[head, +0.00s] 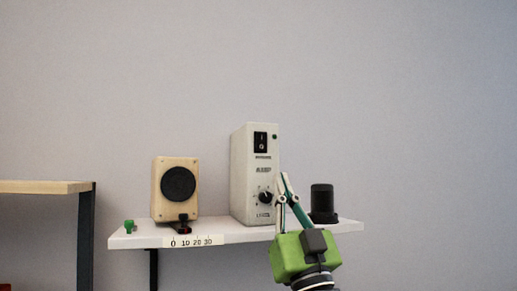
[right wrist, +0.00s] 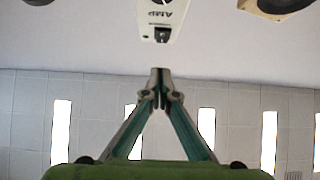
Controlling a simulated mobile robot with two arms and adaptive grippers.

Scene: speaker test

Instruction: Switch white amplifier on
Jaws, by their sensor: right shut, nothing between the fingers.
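The white amplifier (head: 254,180) stands upright on a shelf in the head view. Its black rocker switch (head: 260,142), marked with a line and a circle, is near the top of the front, beside a small dark green indicator. A black knob (head: 265,197) is lower down. My right gripper (head: 283,177) is shut and empty, its fingers up in front of the amplifier's lower right side. In the right wrist view the amplifier (right wrist: 150,22) is upside down, its switch (right wrist: 162,35) beyond the shut fingertips (right wrist: 160,76), apparently apart from them. My left gripper is not in view.
The white shelf (head: 140,238) carries a wooden speaker (head: 162,207) left of the amplifier and a black cylinder (head: 322,200) right of it. A small green part (head: 129,226) sits at its left end. A number scale (head: 194,242) is on the front edge. A wooden table (head: 40,187) is far left.

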